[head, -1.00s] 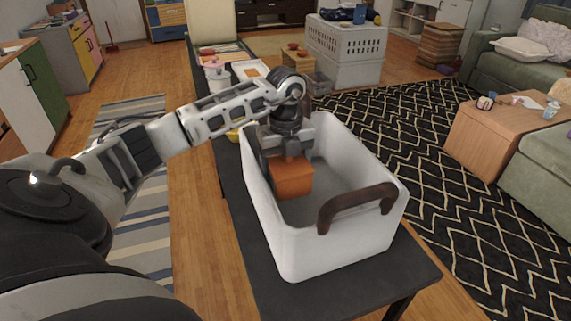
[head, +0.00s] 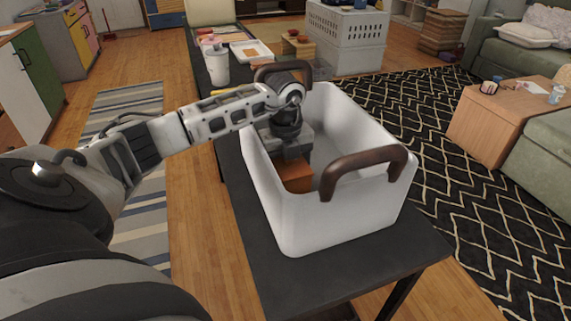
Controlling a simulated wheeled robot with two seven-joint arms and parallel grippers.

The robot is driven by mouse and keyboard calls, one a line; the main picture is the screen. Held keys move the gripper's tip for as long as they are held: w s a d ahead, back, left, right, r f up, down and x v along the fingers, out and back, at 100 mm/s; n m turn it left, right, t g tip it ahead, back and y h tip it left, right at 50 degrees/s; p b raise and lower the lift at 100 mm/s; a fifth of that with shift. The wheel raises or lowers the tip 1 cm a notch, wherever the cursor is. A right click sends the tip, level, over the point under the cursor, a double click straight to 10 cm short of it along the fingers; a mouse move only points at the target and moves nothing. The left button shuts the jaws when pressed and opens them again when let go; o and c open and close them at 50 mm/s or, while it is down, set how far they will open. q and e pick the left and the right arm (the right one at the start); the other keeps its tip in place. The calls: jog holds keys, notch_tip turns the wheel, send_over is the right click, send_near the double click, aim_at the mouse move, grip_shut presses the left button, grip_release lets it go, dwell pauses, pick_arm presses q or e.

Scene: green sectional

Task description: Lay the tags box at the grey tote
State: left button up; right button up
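The tote (head: 340,217) is a pale, whitish open bin with brown handles, standing on a dark table. My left gripper (head: 294,160) reaches down inside it, near its left wall. An orange-brown box (head: 297,184), which I take to be the tags box, is at the gripper's fingers inside the tote. The near wall hides the box's lower part, so I cannot tell whether it touches the tote floor. The gripper looks shut on the box. My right gripper is not in view.
The dark table (head: 257,262) has a bare strip in front of the tote. A white cup-like container (head: 216,66) and a white tray (head: 251,52) stand behind it. A wooden side table (head: 497,120) is at the right, beyond a patterned rug.

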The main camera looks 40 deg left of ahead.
pick_arm(q)
jog(key=shift+f, duration=0.25)
jog(key=o, duration=1)
jog(key=shift+o, duration=0.2)
jog(key=shift+r, duration=0.1)
